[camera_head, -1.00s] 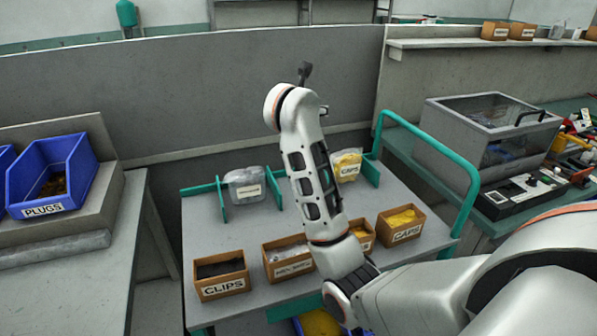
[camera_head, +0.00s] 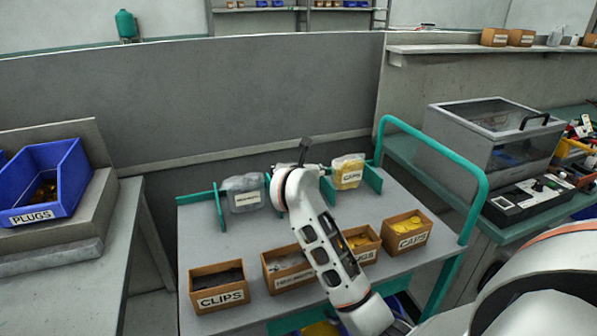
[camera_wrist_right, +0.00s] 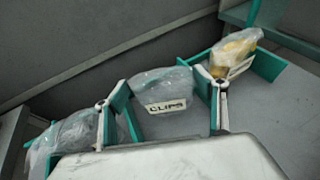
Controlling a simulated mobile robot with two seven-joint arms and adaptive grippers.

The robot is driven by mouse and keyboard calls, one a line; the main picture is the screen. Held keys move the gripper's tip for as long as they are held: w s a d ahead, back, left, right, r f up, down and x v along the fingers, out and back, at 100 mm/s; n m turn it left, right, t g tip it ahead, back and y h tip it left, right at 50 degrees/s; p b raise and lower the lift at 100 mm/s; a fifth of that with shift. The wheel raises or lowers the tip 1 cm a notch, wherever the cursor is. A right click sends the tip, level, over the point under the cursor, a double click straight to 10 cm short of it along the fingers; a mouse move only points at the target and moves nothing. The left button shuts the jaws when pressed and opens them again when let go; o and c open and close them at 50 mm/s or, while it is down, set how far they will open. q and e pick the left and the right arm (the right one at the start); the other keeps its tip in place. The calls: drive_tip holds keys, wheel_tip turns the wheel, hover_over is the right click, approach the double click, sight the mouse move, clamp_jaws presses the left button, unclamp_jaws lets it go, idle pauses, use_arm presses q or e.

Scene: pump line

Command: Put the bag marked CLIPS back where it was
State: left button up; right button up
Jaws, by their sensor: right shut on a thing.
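The bag marked CLIPS (camera_wrist_right: 163,88) is clear plastic with a white label and shows in the right wrist view, upright between two green dividers on the trolley's back part. My right gripper (camera_wrist_right: 160,112) has one finger on each side of it and is shut on it. Whether the bag rests on the trolley top cannot be told. My left gripper is not in view.
A clear labelled bag (camera_head: 245,193) stands left of my wrist and the CAPS bag (camera_head: 348,172) stands right, each between green dividers. Cardboard boxes, including the CLIPS box (camera_head: 219,288), line the front of the trolley (camera_head: 235,245). A green rail (camera_head: 465,165) rises on the right.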

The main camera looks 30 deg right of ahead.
drive_tip(key=shift+f, duration=0.15)
drive_tip(key=o, duration=1.1)
drive_tip(key=shift+c, duration=0.2)
drive_tip(key=p+v, duration=0.1)
drive_tip(key=v, duration=1.1)
drive_tip(key=shift+p, duration=0.35)
